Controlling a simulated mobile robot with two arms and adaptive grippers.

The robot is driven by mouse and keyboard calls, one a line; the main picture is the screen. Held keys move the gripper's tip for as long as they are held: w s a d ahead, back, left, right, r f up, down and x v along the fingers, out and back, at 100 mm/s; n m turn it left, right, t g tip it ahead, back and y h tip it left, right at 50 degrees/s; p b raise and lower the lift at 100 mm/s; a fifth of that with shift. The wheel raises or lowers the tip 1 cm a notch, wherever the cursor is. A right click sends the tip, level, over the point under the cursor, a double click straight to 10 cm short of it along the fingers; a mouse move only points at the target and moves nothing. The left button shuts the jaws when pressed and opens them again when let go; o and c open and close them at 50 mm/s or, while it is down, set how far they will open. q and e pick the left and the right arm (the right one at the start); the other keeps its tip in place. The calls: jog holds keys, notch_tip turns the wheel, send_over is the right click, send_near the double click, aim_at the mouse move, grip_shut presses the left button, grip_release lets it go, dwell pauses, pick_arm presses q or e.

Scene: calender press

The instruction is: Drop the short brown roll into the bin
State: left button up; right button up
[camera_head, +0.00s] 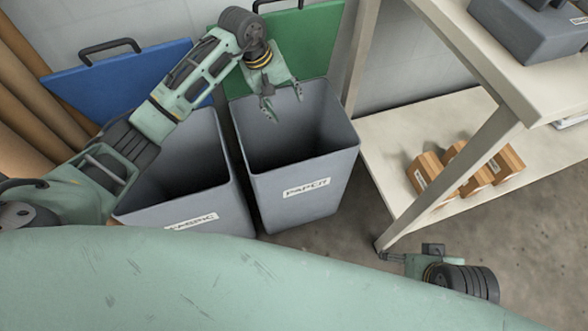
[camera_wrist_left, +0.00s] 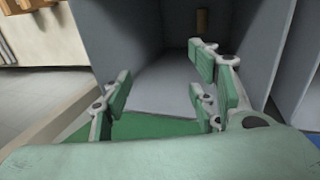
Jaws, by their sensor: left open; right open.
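My left gripper (camera_head: 270,103) is open over the mouth of the grey paper bin (camera_head: 312,189), with its fingers pointing down. In the left wrist view its fingers (camera_wrist_left: 160,88) are apart with nothing between them. Past the fingers, the inside of the bin (camera_wrist_left: 118,40) shows, with a small brown upright shape (camera_wrist_left: 202,20) deep in it. It looks like the short brown roll, but it is small and dim. No short roll shows in the head view, where the bin's inside is dark. My right gripper (camera_head: 392,257) is open and empty, low by the shelf leg.
A second grey bin (camera_head: 190,165), its label partly hidden, stands left of the paper bin. A blue lid (camera_head: 125,75) and a green lid (camera_head: 310,40) stand behind. Long brown rolls (camera_head: 30,110) lean at left. The shelf unit (camera_head: 400,140) at right holds wooden blocks (camera_head: 432,172).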

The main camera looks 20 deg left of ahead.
pick_arm(q)
jog(key=shift+r, duration=0.1)
jog(key=v, duration=1.1)
jog(key=shift+r, duration=0.35)
jog(key=shift+s+a, duration=0.1)
